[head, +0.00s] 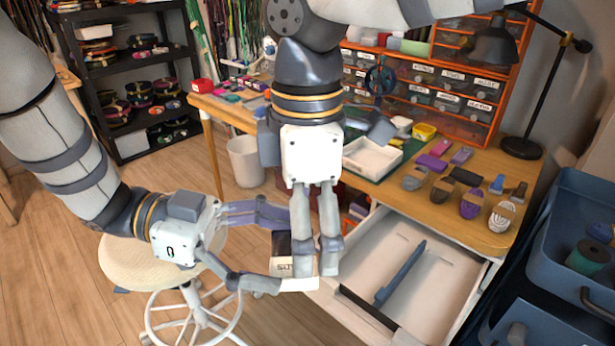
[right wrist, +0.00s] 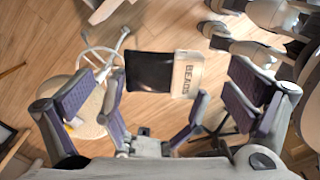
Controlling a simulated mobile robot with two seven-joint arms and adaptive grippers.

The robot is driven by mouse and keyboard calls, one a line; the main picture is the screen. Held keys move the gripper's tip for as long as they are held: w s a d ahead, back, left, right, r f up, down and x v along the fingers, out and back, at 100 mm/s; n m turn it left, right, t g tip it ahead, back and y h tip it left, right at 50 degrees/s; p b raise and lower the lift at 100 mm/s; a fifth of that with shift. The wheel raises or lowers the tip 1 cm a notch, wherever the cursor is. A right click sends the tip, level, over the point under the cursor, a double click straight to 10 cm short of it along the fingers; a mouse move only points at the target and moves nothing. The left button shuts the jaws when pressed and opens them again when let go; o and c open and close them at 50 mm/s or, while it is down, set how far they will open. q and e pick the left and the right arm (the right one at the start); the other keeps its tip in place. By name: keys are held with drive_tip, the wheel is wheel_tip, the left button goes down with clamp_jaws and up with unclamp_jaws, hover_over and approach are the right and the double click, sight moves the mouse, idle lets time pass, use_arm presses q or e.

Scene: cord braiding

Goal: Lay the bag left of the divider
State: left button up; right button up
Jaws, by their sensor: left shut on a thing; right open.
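The small black bag (head: 282,243) has a pale header strip, which reads "BEADS" in the right wrist view (right wrist: 150,72). My left gripper (head: 287,250) is shut on it and holds it in the air at the left of the open drawer. My right gripper (head: 329,255) points down just right of the bag, overlapping it in the head view. Its fingers are spread in the right wrist view (right wrist: 165,95); whether they touch the bag is unclear. The blue divider (head: 400,275) stands slantwise inside the white drawer (head: 440,300). The drawer floor shows bare on both sides of it.
The wooden desk (head: 480,238) above the drawer carries a white tray (head: 372,158), several cord bundles and an orange drawer cabinet (head: 462,130). A round stool (head: 130,262) stands below my left arm. A blue cart (head: 570,220) stands close to the drawer's right.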

drive_tip(key=shift+f, duration=1.9)
drive_tip(key=c, duration=1.3)
use_arm(q)
drive_tip(key=o, duration=1.2)
use_arm(e)
drive_tip(key=shift+o, duration=0.2)
use_arm(q)
drive_tip(key=shift+o, duration=0.2)
